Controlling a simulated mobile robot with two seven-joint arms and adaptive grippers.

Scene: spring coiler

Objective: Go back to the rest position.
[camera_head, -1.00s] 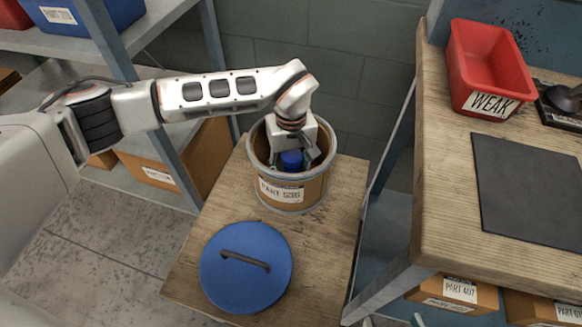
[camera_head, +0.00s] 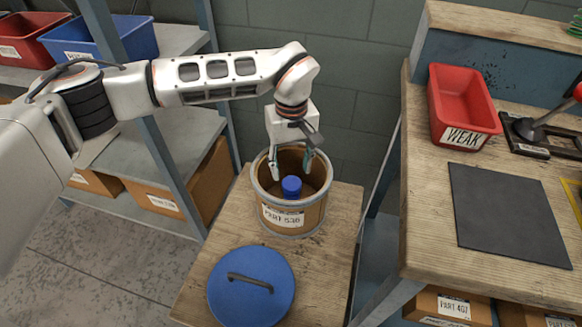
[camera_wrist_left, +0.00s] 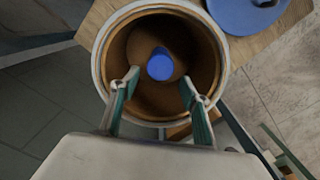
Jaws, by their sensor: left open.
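My left gripper (camera_head: 292,168) is open and empty, pointing down at the mouth of the brown drum (camera_head: 289,216) labelled "PART 536". A blue-topped object (camera_head: 291,186) stands inside the drum, below and between the fingers but apart from them. In the left wrist view the open fingers (camera_wrist_left: 158,93) lie either side of the blue top (camera_wrist_left: 160,64), over the drum's rim (camera_wrist_left: 99,60). The lower part of the blue-topped object is mostly hidden. My right gripper is not in view.
The drum stands on a small wooden table (camera_head: 215,262) with a blue lid (camera_head: 251,288) in front of it. To the right, a workbench (camera_head: 425,190) holds a red "WEAK" bin (camera_head: 462,105) and a dark mat (camera_head: 508,215). Shelving with bins (camera_head: 100,38) stands at the left.

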